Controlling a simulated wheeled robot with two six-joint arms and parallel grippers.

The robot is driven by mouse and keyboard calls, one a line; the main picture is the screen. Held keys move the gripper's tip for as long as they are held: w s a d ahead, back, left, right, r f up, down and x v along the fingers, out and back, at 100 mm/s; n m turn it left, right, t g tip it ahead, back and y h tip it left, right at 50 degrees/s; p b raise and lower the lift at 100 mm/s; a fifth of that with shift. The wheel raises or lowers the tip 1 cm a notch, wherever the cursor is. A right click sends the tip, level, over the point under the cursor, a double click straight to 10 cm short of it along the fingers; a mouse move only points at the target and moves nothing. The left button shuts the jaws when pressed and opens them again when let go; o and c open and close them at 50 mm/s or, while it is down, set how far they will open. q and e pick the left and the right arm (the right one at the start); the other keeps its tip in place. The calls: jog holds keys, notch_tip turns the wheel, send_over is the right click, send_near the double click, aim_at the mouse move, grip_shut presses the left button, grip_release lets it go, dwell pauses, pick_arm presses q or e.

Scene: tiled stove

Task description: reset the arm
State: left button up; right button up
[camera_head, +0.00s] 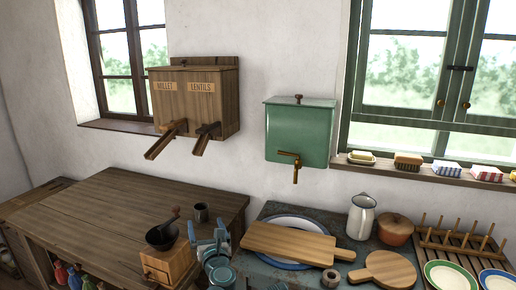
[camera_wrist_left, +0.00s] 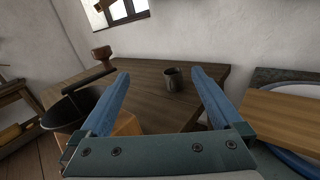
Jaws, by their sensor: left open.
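My left gripper (camera_head: 207,233) has blue fingers and is open and empty. It is in the air at the right end of the wooden counter (camera_head: 95,208), beside the coffee grinder (camera_head: 165,262) in the head view. In the left wrist view, the two fingers of my left gripper (camera_wrist_left: 160,74) are spread wide. A dark cup (camera_wrist_left: 172,79) stands on the counter and shows between them, farther off; it also shows in the head view (camera_head: 201,212). My right gripper is in neither view.
A cutting board (camera_head: 290,241) lies over a blue-rimmed plate (camera_head: 280,264) to the right of my gripper. A white jug (camera_head: 361,216), a lidded pot (camera_head: 395,229) and a dish rack (camera_head: 455,239) stand farther right. A wooden dispenser (camera_head: 205,95) and a green tank (camera_head: 300,133) hang above.

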pick_arm(q)
jog(key=d+m+h, duration=0.8)
jog(key=m+h, duration=0.1)
jog(key=m, duration=0.6)
jog(key=s+d+f+m+g+h, duration=0.3)
jog(key=d+f+m+g, duration=0.15)
jog(key=f+m, duration=0.65)
jog(key=s+a+f+m+g+y, duration=0.3)
jog(key=s+a+f+m+g, duration=0.3)
jog(key=s+a, duration=0.15)
jog(key=s+a+f+m+g+y, duration=0.3)
jog(key=s+a+f+m+g, duration=0.35)
jog(key=s, duration=0.25)
jog(key=s+d+r+m+y+p, duration=0.1)
jog(key=s+d+r+m+p, duration=0.3)
jog(key=d+r+p, duration=0.7)
notch_tip(320, 180, up, 4)
jog(key=s+p, duration=0.2)
jog(key=p, duration=0.1)
jog(key=shift+s+d, duration=0.15)
jog(key=shift+d, duration=0.05)
